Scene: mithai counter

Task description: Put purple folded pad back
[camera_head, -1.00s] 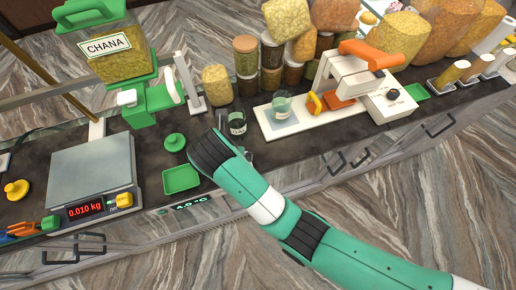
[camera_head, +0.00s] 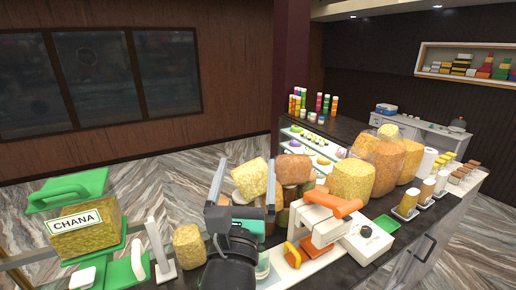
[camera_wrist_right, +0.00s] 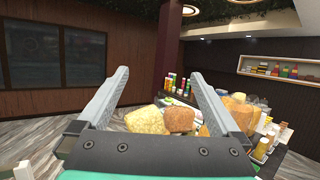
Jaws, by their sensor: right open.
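My right gripper (camera_head: 240,190) is raised above the counter in the head view, its two grey fingers pointing up and spread apart. In the right wrist view the open fingers (camera_wrist_right: 160,95) have nothing between them; snack bags show beyond them. I cannot make out a purple folded pad in either view. Small purple or pink items lie in the far display case (camera_head: 310,143), too small to identify. My left gripper is not in view.
A CHANA bin (camera_head: 85,225) stands at the left. A white sealing machine with an orange handle (camera_head: 335,212) stands right of my gripper. Stuffed yellow bags (camera_head: 352,180) crowd the counter behind it. A wall shelf (camera_head: 466,62) holds colored boxes.

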